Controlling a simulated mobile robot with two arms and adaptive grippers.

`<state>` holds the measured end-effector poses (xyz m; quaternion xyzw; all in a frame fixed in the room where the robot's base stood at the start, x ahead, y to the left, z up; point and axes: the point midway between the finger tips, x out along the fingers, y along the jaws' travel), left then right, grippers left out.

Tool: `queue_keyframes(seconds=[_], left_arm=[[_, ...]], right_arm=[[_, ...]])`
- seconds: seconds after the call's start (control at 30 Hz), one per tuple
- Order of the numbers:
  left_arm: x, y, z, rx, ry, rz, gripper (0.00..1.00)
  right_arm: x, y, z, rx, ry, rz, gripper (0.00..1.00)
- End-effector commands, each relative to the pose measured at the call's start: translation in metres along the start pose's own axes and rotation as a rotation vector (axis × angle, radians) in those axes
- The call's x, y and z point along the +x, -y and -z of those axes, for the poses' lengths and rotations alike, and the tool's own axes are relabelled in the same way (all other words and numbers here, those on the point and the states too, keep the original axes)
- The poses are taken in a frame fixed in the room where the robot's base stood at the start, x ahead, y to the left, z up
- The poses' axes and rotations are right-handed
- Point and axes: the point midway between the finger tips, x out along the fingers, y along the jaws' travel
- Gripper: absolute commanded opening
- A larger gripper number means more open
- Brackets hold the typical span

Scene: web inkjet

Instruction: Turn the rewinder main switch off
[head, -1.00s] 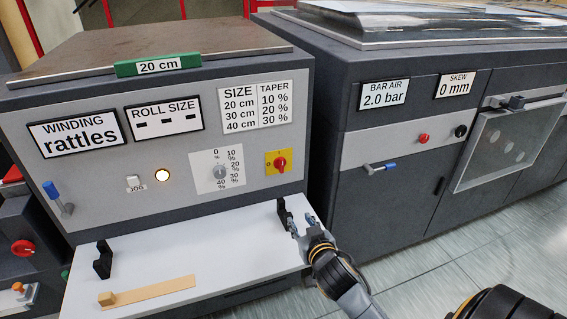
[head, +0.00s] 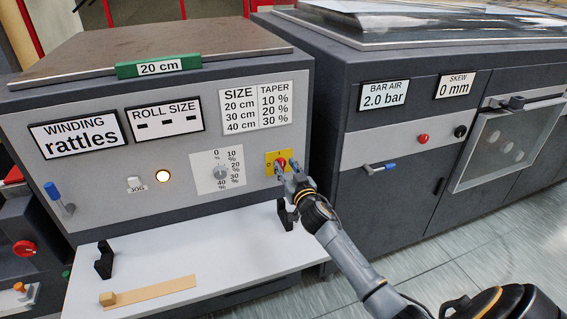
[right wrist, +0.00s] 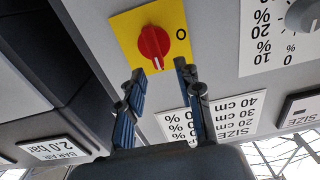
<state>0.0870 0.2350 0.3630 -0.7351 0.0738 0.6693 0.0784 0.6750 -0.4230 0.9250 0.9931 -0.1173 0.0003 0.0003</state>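The rewinder main switch is a red rotary knob (right wrist: 154,45) on a yellow plate (right wrist: 122,27) with an O mark, on the grey front panel. In the head view the red knob (head: 281,162) is partly covered by my right gripper (head: 283,170). In the right wrist view the right gripper (right wrist: 160,70) has its two fingers apart and nothing between them. Its fingertips are just short of the knob; I cannot tell whether they touch it. My left gripper is not in view.
The taper dial (head: 220,173) sits left of the switch. A lit round lamp (head: 163,176) and a JOG switch (head: 135,184) are further left. Below is a white shelf (head: 215,250) with black brackets and a wooden piece (head: 150,290). The dark machine with a blue-handled valve (head: 389,167) stands right.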

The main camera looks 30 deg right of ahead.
Motion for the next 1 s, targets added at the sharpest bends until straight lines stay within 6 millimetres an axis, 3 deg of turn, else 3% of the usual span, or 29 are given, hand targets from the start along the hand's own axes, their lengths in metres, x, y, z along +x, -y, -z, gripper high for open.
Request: queue_keyframes(seconds=[0.2,0.57,0.73,1.0], left_arm=[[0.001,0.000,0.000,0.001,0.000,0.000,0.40],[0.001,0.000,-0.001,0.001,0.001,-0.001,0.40],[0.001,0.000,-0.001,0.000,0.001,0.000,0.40],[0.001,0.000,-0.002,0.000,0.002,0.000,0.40]], right_arm=[[0.021,0.000,0.000,0.001,0.000,-0.001,0.35],[0.024,0.000,-0.001,0.000,0.001,0.000,0.35],[0.024,0.000,-0.001,0.000,0.001,-0.001,0.00],[0.024,0.000,0.000,-0.001,0.001,-0.001,0.00]])
